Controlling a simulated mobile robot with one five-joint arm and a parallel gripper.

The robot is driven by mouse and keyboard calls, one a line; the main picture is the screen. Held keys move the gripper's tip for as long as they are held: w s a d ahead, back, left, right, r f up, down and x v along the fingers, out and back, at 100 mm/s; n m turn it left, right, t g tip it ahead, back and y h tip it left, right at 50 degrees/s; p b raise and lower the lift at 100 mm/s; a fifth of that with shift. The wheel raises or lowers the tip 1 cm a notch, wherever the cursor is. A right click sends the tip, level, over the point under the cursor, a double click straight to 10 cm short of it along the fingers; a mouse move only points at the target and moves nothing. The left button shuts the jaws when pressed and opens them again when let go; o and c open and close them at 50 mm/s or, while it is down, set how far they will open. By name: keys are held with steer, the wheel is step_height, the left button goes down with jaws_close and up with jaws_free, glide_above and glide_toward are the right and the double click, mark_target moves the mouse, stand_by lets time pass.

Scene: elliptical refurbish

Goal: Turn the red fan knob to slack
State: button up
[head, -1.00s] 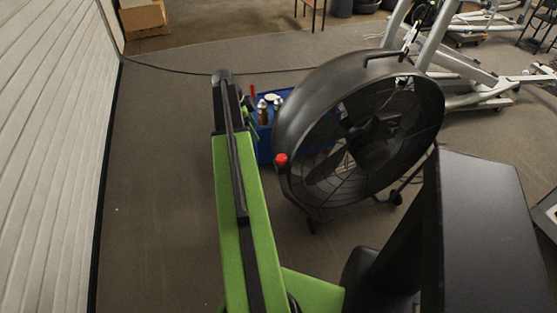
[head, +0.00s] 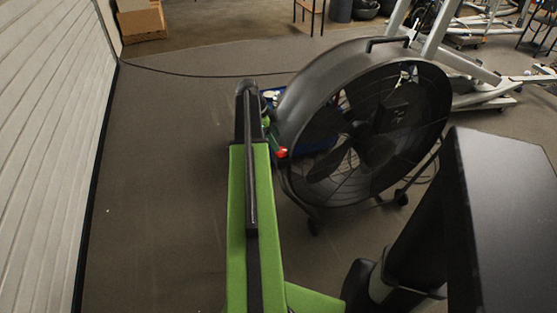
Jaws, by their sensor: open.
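The red knob (head: 282,153) sits on the left rim of the large black drum fan (head: 365,135), on its lower-left side. My green and black arm reaches forward from the bottom of the head view. My gripper (head: 272,140) is at the far end of the arm, mostly hidden behind the black wrist. A small green part of it shows just left of and above the knob. It is open and very close to the knob; I cannot tell whether it touches. Part of the knob's left side seems covered.
A blue bin (head: 325,138) with bottles stands behind the fan, mostly hidden. Exercise machines (head: 480,85) stand at the back right. A pale slatted wall (head: 50,130) runs along the left. A cable crosses the floor behind. The carpet left of my arm is clear.

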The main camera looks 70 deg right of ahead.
mark_target(281, 152)
steer(key=b+x, duration=0.3)
steer(key=x, duration=0.2)
steer(key=shift+f, duration=0.2)
steer(key=shift+r, duration=0.1)
